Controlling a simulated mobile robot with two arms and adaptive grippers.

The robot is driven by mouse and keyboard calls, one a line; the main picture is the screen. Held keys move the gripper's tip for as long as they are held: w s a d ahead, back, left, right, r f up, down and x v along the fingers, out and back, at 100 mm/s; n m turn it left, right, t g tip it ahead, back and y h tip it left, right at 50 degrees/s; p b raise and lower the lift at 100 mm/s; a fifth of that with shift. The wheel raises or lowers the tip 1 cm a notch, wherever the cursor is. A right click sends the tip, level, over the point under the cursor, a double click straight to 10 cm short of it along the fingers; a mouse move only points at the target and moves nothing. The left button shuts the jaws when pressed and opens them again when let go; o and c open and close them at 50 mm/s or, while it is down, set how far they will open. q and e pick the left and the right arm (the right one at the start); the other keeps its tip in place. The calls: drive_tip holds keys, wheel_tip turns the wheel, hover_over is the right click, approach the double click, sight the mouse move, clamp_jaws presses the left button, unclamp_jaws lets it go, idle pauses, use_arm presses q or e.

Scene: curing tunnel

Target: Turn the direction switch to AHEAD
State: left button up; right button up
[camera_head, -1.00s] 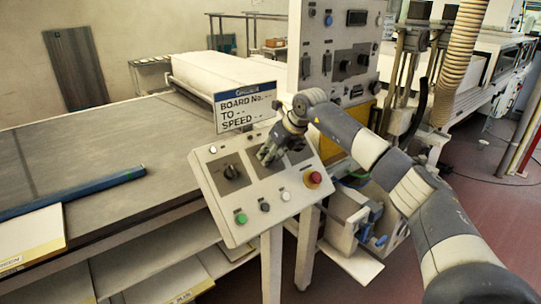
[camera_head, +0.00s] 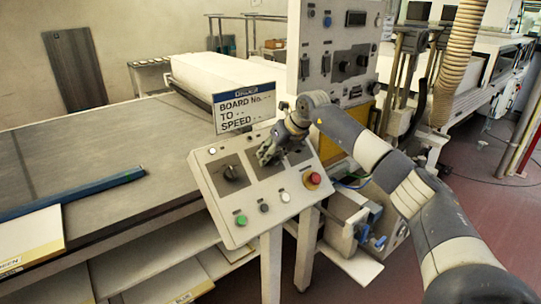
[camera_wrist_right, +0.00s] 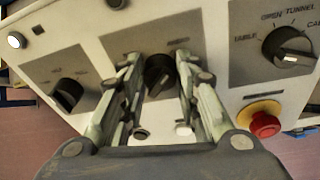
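The sloped white control box (camera_head: 213,206) stands at the front of the table. In the right wrist view, a dark rotary switch (camera_wrist_right: 158,76) sits between the fingers of my right gripper (camera_wrist_right: 158,62), on a grey plate. The label above it is partly legible. A finger is on each side of the knob, with a narrow gap showing, so the gripper looks open around it. In the head view my right gripper (camera_head: 266,156) hides this switch. My left gripper is not in view.
Another knob (camera_wrist_right: 68,95) is on the left and a TABLE / OPEN TUNNEL selector (camera_wrist_right: 290,46) on the right. A red stop button (camera_head: 312,180) and a green button (camera_head: 241,220) are on the box. A sign board (camera_head: 245,108) stands just behind it.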

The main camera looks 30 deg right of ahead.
drive_tip(key=o, duration=0.3)
drive_tip(key=shift+o, duration=0.2)
drive_tip(key=v, duration=1.2)
